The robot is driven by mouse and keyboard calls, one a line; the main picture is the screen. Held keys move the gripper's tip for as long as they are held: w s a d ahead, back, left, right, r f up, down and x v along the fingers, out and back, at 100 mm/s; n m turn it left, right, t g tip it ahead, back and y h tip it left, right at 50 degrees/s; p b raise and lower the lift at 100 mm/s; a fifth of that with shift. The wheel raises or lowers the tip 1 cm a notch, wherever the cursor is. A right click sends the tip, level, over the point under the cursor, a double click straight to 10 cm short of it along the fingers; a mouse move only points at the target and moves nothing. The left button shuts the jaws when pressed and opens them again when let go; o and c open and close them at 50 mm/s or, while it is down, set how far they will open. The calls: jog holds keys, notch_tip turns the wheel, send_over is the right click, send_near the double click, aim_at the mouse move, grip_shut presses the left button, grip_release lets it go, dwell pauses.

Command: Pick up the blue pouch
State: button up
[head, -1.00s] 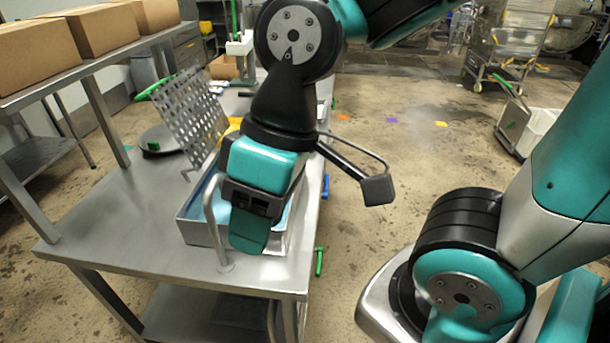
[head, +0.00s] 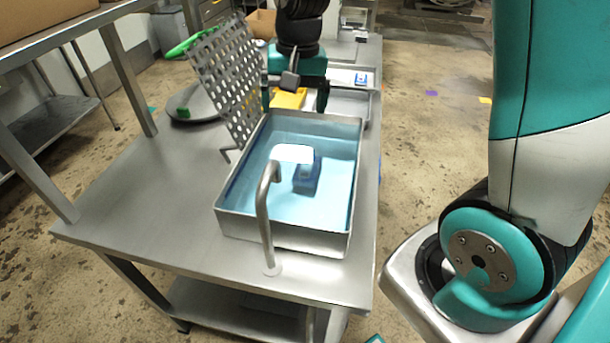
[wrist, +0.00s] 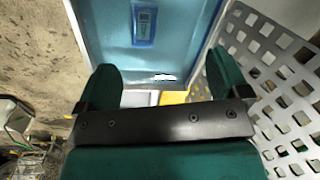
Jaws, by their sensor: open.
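The blue pouch (head: 307,180) lies in the water of a steel basin (head: 290,238), right of the middle. My gripper (head: 295,96) is behind the far edge of the basin, apart from the pouch. In the wrist view my gripper (wrist: 166,80) has its two fingers spread with nothing held between them.
A perforated plate (head: 226,80) stands tilted left of the basin. A curved tap (head: 263,215) rises at the near edge. A yellow item (head: 291,99) lies behind the basin, near my fingers. A small blue-and-white item (head: 361,78) is at the back right. The table's left front is clear.

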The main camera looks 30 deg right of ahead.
jog(key=w+d+f+m+h, duration=0.1)
jog(key=w+d+f+m, duration=0.3)
jog(key=d+f, duration=0.1)
jog(key=p, duration=0.1)
send_over(307, 165)
notch_tip(307, 165, down, 11)
jog(key=shift+s+a+r, duration=0.1)
jog(key=shift+r, duration=0.05)
jog(key=shift+f+p, duration=1.05)
jog(key=shift+f, duration=2.05)
jog(key=c, duration=1.1)
jog(key=shift+r, duration=0.15)
